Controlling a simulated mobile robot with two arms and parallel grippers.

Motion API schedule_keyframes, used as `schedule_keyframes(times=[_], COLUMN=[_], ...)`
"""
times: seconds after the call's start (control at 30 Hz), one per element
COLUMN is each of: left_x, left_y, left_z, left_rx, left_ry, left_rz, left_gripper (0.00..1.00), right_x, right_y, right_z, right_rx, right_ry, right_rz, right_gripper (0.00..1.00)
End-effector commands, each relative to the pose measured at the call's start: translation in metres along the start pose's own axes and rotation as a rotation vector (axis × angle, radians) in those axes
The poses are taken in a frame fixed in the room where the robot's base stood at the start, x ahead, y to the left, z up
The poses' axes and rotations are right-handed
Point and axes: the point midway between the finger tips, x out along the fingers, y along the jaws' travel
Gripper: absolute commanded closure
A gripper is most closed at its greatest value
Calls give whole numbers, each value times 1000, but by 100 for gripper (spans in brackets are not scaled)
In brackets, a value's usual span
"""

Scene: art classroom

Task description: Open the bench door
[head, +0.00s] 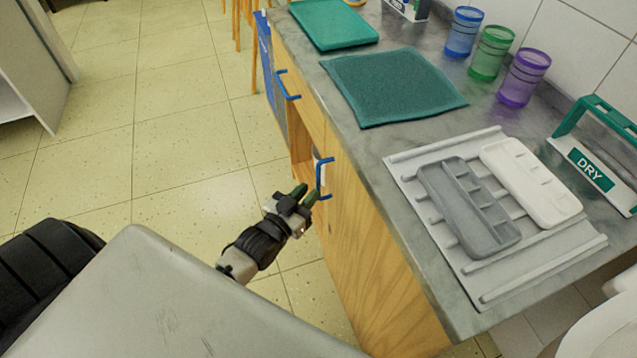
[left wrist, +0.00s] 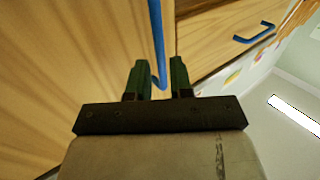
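The wooden bench door (head: 370,235) is on the front of the bench, with a blue bar handle (head: 321,178) near its far edge. An opening with a pale object inside shows beyond that edge, so the door looks ajar. My left gripper (head: 300,193) is at the handle's lower part. In the left wrist view, the green fingers of the left gripper (left wrist: 159,80) are apart. The blue handle (left wrist: 156,45) reaches down between them, with a gap visible on each side. I cannot tell whether either finger touches it. My right gripper is not in view.
The grey countertop (head: 345,135) holds a teal mat (head: 392,86), a drying rack with trays, several coloured cups and a DRY sign (head: 590,169). A second blue handle (head: 286,85) is farther along the bench front. The tiled floor (head: 165,150) left of the bench is clear.

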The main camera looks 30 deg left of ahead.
Motion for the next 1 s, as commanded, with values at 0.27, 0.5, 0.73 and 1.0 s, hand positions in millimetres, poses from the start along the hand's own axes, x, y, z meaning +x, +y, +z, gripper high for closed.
schedule_keyframes(times=[0.27,0.5,0.73,1.0], left_x=[41,48,48,48], left_y=[0,0,0,0], left_z=[1,1,1,1], left_rx=[-1,0,0,0], left_ry=[1,-2,-2,-2], left_rz=[0,0,0,0], left_gripper=[79,79,90,100], right_x=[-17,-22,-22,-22], right_y=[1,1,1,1], right_z=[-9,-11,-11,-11], right_rx=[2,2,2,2], right_ry=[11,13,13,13], right_rz=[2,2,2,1], right_gripper=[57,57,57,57])
